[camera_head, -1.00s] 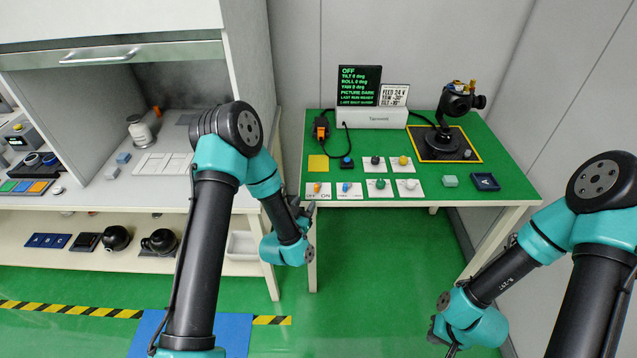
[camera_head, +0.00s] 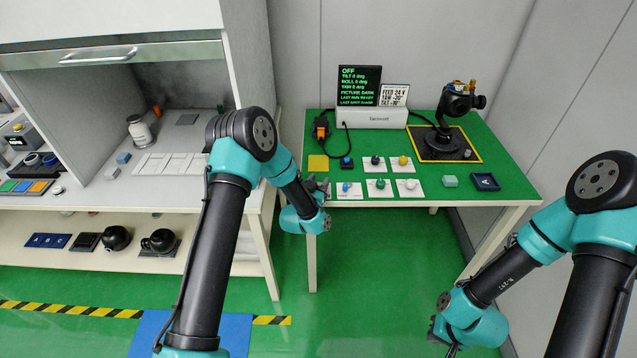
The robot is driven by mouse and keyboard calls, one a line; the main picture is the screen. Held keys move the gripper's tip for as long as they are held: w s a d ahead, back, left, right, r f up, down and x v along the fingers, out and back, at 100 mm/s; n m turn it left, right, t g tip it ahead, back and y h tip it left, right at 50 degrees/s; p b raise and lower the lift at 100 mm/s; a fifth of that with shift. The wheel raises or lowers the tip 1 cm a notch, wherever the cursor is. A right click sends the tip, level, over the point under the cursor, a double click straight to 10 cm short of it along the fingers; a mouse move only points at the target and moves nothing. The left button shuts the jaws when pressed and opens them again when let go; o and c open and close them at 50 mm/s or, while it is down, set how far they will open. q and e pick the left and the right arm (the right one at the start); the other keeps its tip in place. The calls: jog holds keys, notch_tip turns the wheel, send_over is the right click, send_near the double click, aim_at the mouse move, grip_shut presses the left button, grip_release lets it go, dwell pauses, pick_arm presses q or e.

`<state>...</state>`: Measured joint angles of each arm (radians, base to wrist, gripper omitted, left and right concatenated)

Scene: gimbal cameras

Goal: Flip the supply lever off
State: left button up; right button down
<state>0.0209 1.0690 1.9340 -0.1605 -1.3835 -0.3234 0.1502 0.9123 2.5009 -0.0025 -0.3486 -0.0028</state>
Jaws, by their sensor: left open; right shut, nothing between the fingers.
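The supply lever's plate, with its orange knob and OFF/ON label, is hidden now behind my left gripper at the front left corner of the green table (camera_head: 440,184). My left gripper (camera_head: 318,188) is over that spot; its fingers are small in view, and it is open. I cannot tell whether it touches the lever. The display (camera_head: 359,86) reads OFF at the top, with tilt, roll and yaw at 0 deg and picture dark. My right gripper (camera_head: 450,346) is low at the bottom right, away from the table, shut and empty.
The blue-knob plate (camera_head: 349,189) sits just right of my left gripper. Green (camera_head: 380,186), white (camera_head: 410,186), black (camera_head: 375,163) and yellow (camera_head: 402,163) knob plates are nearby. The gimbal camera (camera_head: 455,105) stands on a black mat at the back right.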

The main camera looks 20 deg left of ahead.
pick_arm(q)
grip_shut()
jog(key=shift+a+m+h, duration=0.15)
jog(key=shift+m+h, duration=0.15)
jog(key=shift+h, duration=0.1)
jog(key=shift+a+m+g+h, duration=0.1)
jog(key=shift+m+g+h, duration=0.2)
jog(key=shift+m+h, duration=0.45)
jog(key=shift+a+m+g+h, duration=0.1)
jog(key=shift+m+g+h, duration=0.65)
jog(key=shift+h, duration=0.9)
grip_release()
